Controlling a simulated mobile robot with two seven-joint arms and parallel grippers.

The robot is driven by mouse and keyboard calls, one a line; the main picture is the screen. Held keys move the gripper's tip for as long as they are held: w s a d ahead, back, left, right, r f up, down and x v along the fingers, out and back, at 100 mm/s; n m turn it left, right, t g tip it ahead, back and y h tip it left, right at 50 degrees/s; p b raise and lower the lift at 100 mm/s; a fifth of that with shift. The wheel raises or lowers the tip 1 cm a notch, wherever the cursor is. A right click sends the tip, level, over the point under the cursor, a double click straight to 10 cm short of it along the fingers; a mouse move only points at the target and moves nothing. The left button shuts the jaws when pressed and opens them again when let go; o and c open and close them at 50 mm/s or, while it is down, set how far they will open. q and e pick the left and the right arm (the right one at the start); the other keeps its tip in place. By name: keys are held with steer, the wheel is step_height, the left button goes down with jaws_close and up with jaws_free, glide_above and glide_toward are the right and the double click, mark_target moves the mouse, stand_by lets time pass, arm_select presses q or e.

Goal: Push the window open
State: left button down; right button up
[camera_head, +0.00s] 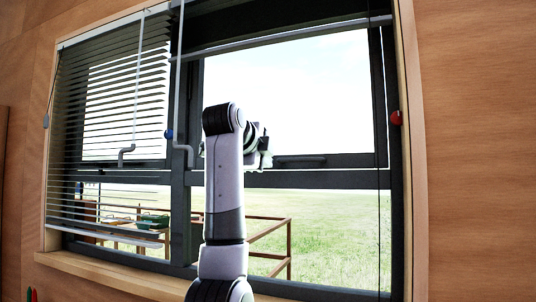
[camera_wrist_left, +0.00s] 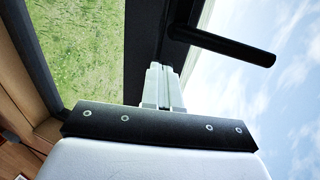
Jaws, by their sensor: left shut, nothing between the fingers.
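The window (camera_head: 285,178) has a dark grey frame in a wooden surround. Its upper right pane has a dark bar along the bottom with a dark handle (camera_head: 300,161). My left arm rises in front of the window, and my left gripper (camera_head: 264,150) is at that bar, just left of the handle. In the left wrist view the gripper (camera_wrist_left: 163,72) is shut and empty, its fingertips at the dark bar (camera_wrist_left: 142,45), with the handle (camera_wrist_left: 225,46) beside them. I cannot tell whether the fingertips touch the bar. My right gripper is not in view.
A slatted blind (camera_head: 110,100) covers the left panes. Hanging rods with cranks (camera_head: 182,150) are left of my arm. A red knob (camera_head: 396,118) is on the right frame. A wooden sill (camera_head: 110,275) runs below. Outside are grass and a wooden railing (camera_head: 270,235).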

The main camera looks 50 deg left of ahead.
mark_target(276, 163)
arm_select(q)
steer(key=shift+w+a+p, duration=0.15)
steer(key=shift+w+a, duration=0.1)
steer(key=shift+w, duration=0.25)
steer(key=shift+w+a+p, duration=0.15)
steer(key=shift+w+a, duration=0.1)
steer(key=shift+w, duration=0.2)
steer(key=shift+t+y, duration=0.4)
steer(key=shift+t, duration=0.4)
steer(key=shift+r+x, duration=0.15)
steer(key=shift+x, duration=1.4)
steer(key=shift+r+x, duration=0.15)
steer(key=shift+x, duration=1.4)
steer(key=shift+s, duration=0.1)
